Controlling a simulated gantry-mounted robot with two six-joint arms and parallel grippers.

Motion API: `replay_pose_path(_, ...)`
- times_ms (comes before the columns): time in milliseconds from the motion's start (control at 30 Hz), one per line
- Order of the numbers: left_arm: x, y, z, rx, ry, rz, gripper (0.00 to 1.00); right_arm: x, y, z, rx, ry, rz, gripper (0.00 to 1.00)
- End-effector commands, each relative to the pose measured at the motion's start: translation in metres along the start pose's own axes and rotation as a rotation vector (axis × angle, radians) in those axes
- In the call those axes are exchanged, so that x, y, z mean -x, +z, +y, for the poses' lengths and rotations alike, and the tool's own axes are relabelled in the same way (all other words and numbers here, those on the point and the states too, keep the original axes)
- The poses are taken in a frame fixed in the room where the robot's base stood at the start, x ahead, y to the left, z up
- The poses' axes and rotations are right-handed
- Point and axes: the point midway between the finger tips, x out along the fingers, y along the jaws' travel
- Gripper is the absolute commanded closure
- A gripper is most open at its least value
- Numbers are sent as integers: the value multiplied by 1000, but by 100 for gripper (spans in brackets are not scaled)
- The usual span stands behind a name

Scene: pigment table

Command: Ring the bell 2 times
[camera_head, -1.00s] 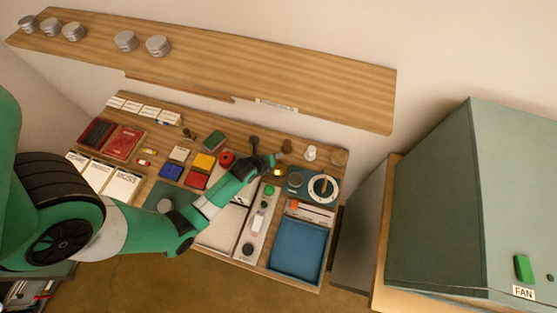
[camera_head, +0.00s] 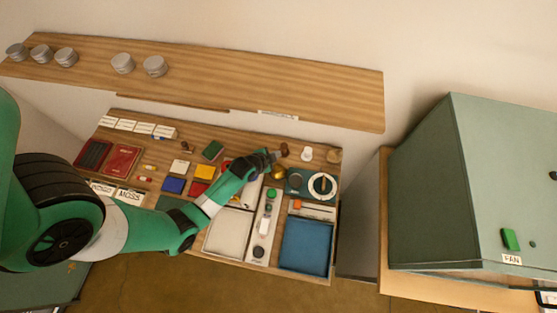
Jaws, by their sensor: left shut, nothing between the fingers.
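A small golden, rounded object that looks like the bell (camera_head: 278,173) sits on the wooden table, left of the round white-rimmed dial. My left gripper (camera_head: 279,154) reaches in over the table from the left, dark and shut, with nothing held. Its fingertips are just above the bell in the picture, beside a small brown-handled item. I cannot tell whether they touch anything. The bell is largely unhidden. My right gripper is not in view.
A blue tray (camera_head: 306,246), a pale tray (camera_head: 229,233) and a panel with a green button (camera_head: 271,193) lie nearer the front. A white-rimmed dial (camera_head: 331,187) stands right of the bell. A wooden shelf (camera_head: 230,85) with tins hangs behind. A green fan box (camera_head: 420,190) is right.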

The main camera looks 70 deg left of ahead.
Motion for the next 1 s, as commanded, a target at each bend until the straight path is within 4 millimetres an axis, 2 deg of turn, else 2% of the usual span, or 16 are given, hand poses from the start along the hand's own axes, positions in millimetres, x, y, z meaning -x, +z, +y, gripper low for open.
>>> replay_pose_path(367,-8,6,6,-2,0,0,100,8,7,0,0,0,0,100)
replay_pose_path(800,-50,37,37,-3,0,0,100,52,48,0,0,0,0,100)
replay_pose_path(1000,-62,45,45,-3,0,0,100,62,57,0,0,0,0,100)
